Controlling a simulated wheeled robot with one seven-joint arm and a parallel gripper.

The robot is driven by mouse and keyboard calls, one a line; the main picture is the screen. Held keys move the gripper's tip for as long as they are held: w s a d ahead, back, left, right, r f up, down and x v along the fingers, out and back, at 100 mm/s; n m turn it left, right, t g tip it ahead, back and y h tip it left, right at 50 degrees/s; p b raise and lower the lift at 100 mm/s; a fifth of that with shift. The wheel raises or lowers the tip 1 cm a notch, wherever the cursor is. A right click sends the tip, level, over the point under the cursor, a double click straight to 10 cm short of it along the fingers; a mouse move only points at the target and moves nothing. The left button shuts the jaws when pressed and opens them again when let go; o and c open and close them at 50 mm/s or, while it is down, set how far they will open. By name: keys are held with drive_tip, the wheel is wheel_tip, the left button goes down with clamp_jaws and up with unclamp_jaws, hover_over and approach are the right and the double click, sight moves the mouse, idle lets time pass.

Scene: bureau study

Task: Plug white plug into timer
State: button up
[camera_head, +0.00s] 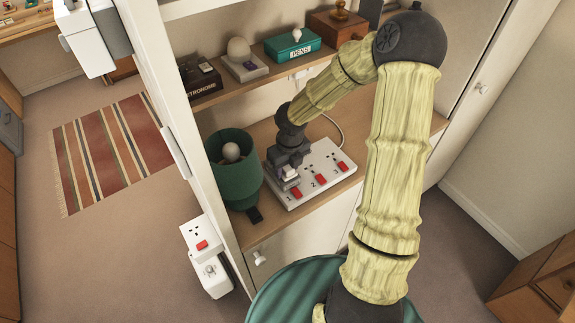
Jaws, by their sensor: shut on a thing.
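My gripper (289,178) is low over the left end of a white socket strip (313,174), at the shelf's front. It is shut on a small white plug (291,174), only partly seen between the dark jaws. I cannot tell whether the plug's pins touch or sit in the strip. I cannot tell surely which thing is the timer. A white unit (211,273) with a round detail sits at the lower end of the wall panel, below a socket with a red switch (199,238), well left of my gripper.
A white upright post (184,150) divides the space.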

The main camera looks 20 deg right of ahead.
drive_tip(key=shift+f, duration=0.3)
drive_tip(key=o, duration=1.1)
drive_tip(key=shift+c, duration=0.2)
drive_tip(key=shift+r, duration=0.1)
wheel_tip(320, 180, up, 7)
drive_tip(key=p, duration=0.8)
idle(0.5)
